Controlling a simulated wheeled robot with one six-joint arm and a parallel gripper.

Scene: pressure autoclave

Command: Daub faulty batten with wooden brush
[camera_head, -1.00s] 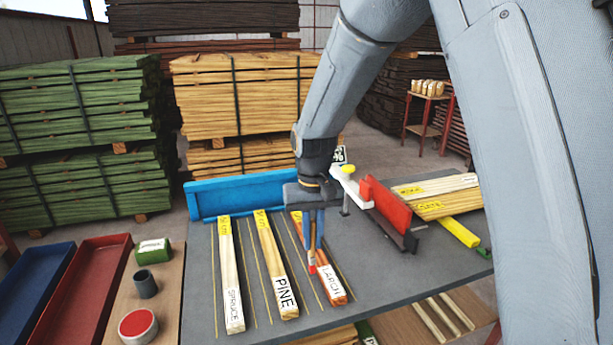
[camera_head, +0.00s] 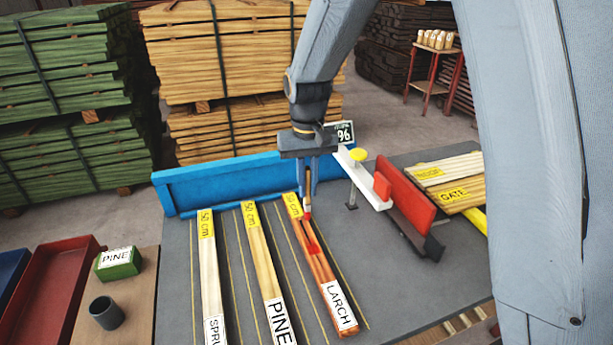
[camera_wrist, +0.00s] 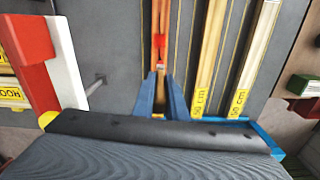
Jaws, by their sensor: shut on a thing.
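My gripper (camera_head: 308,190) is shut on a wooden brush with a red tip (camera_head: 308,213) and holds it pointing down over the larch batten (camera_head: 323,274). The brush tip is at the batten's upper part, near its yellow 50 cm label; whether it touches cannot be told. In the wrist view, the gripper (camera_wrist: 160,95) and streak (camera_wrist: 160,42) also show. A pine batten (camera_head: 261,262) and a spruce batten (camera_head: 210,268) lie parallel to the left.
A blue fence (camera_head: 235,178) runs behind the battens. A clamp with a yellow knob (camera_head: 357,154) and a red block (camera_head: 406,203) stand to the right. More boards (camera_head: 455,185) lie beyond. At left are a green PINE block (camera_head: 119,264) and a grey cup (camera_head: 106,312).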

